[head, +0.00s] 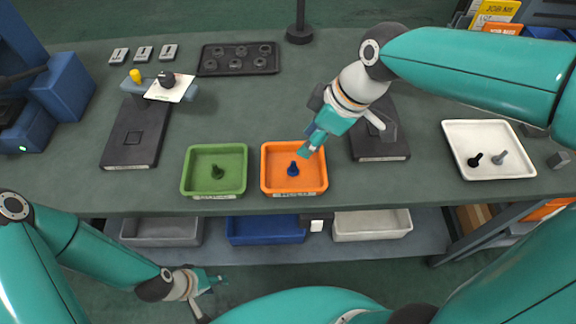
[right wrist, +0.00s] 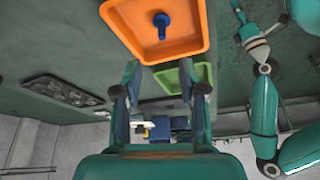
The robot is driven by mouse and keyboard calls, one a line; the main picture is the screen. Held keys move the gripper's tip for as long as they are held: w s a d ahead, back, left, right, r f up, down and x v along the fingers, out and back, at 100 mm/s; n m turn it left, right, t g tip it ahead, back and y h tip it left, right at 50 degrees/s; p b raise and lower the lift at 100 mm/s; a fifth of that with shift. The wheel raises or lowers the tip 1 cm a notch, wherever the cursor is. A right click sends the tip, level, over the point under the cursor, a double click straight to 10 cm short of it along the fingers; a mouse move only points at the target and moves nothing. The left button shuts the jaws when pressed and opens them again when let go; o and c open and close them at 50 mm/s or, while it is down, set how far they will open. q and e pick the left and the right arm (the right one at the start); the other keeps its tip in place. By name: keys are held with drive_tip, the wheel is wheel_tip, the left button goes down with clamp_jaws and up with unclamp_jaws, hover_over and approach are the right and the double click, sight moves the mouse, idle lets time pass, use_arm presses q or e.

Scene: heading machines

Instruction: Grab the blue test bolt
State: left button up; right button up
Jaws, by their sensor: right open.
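The blue test bolt (head: 293,169) stands in the orange tray (head: 323,183) near the front edge of the bench. In the right wrist view the bolt (right wrist: 161,22) shows ahead of my fingers, inside the orange tray (right wrist: 190,47). My right gripper (head: 310,143) is over the back right part of that tray, beside the bolt and apart from it. In the right wrist view the right gripper (right wrist: 166,82) has its fingers spread with nothing between them. My left gripper (head: 212,281) hangs low in front of the bench, away from the trays; its jaws are too small to read.
A green tray (head: 243,187) with a dark bolt (head: 217,171) stands just left of the orange tray. A white tray (head: 528,170) with two bolts is at the right. A dark block fixture (head: 385,150) stands behind my right gripper. Bins sit on the shelf below.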

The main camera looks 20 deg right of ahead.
sight(293, 161)
drive_tip(key=x, duration=1)
drive_tip(key=shift+s+d+f+p, duration=0.1)
drive_tip(key=shift+s+f+p, duration=0.05)
drive_tip(key=shift+p, duration=0.2)
clamp_jaws()
